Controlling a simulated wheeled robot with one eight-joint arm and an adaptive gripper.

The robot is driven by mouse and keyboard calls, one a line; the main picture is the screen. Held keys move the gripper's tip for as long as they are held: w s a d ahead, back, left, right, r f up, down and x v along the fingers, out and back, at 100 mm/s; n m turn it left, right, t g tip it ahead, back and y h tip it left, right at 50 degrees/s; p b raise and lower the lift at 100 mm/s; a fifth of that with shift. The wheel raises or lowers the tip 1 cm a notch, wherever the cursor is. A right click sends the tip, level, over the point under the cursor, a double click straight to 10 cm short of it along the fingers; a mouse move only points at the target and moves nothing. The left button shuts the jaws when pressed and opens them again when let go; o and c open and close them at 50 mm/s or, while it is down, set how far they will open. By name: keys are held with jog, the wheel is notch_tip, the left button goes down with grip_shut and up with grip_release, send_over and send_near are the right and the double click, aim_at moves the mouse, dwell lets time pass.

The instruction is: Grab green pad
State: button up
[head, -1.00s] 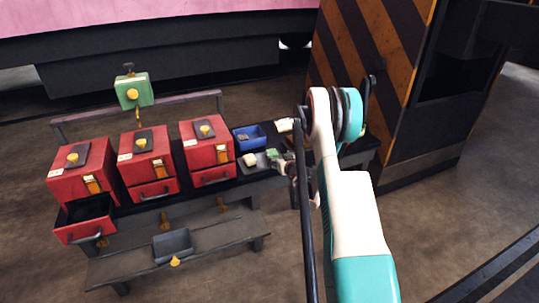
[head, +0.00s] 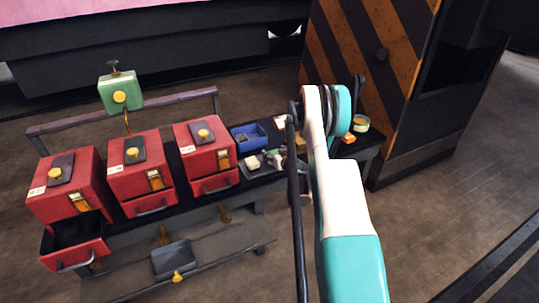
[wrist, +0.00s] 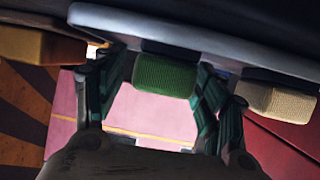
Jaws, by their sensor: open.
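In the wrist view the green pad (wrist: 166,75) has a ribbed face and sits under a dark, smooth slab. My gripper (wrist: 163,88) is open, with one dark green finger on each side of the pad. Small gaps show between the fingers and the pad, and I cannot tell whether either finger touches it. In the head view my gripper is small and partly hidden by my arm, near the grey tray on the bench, so the pad there is hard to make out.
An orange pad (wrist: 40,45) and a cream pad (wrist: 280,98) flank the green one. In the head view, red drawer boxes (head: 140,165), a blue bin (head: 249,137) and a green box on a post (head: 120,93) stand left. A striped cabinet (head: 370,80) stands behind right.

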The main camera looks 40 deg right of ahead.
jog(key=shift+s+r, duration=0.1)
jog(key=c, duration=1.2)
